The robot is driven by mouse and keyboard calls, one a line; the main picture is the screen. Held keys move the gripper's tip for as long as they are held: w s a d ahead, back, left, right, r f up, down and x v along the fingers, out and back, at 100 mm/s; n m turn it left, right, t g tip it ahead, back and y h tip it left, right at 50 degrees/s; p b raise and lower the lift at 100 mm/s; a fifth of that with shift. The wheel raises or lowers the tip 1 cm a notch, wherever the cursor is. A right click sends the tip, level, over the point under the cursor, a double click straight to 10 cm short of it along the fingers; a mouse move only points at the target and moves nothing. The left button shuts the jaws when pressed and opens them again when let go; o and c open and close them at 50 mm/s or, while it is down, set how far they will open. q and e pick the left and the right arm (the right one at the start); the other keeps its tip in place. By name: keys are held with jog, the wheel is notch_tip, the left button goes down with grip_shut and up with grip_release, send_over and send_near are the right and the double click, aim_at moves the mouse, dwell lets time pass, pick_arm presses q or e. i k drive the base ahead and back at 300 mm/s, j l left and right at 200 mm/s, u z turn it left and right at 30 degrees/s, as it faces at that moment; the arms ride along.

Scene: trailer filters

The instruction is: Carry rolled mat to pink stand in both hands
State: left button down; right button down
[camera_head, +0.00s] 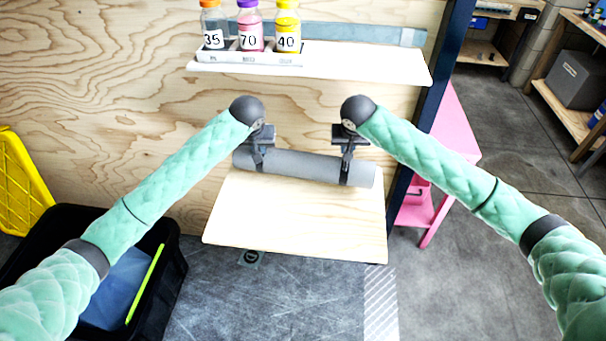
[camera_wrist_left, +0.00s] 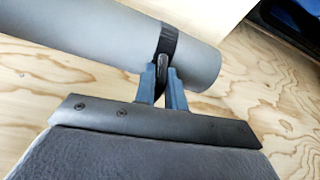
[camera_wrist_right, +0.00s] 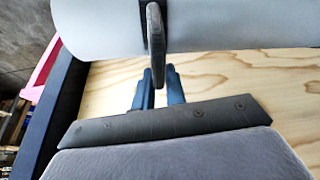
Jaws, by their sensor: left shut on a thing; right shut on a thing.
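The rolled mat (camera_head: 305,167) is a grey cylinder with a dark strap loop near each end. It lies crosswise at the back of the pale lower shelf; I cannot tell whether it touches the shelf. My left gripper (camera_head: 260,146) is shut on the left strap loop (camera_wrist_left: 162,68). My right gripper (camera_head: 348,150) is shut on the right strap loop (camera_wrist_right: 156,45), with the loop's lower end between its fingertips. The mat also shows in the left wrist view (camera_wrist_left: 100,35). The pink stand (camera_head: 456,125) is at the right, partly hidden by the dark post and my right arm.
The lower shelf (camera_head: 290,220) has free room in front of the mat. An upper white shelf (camera_head: 360,66) holds numbered bottles (camera_head: 250,30). A dark post (camera_head: 445,70) stands between shelves and pink stand. A black bin (camera_head: 170,285) is at the lower left. Open floor lies right.

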aim_at(443, 115)
jog(key=k+l+z, duration=0.2)
jog(key=k, duration=0.45)
jog(key=j+z, duration=0.1)
jog(key=z, duration=0.95)
jog(key=i+z, duration=0.2)
jog(key=z, duration=0.15)
jog(key=i+z, duration=0.35)
jog(key=i+j, duration=0.1)
jog(key=i, duration=0.5)
jog(key=i+j, duration=0.15)
jog(key=i, duration=0.4)
jog(key=i+z, duration=0.1)
jog(key=i, duration=0.5)
jog(key=i+j+z, duration=0.15)
jog(key=i, duration=0.45)
jog(key=i+u, duration=0.15)
jog(key=i, duration=0.4)
jog(key=i+l+u, duration=0.2)
jog(key=i, duration=0.4)
jog(key=i+u, duration=0.4)
jog(key=i+l+u, duration=0.1)
jog(key=i+u, duration=0.3)
jog(key=i, duration=0.1)
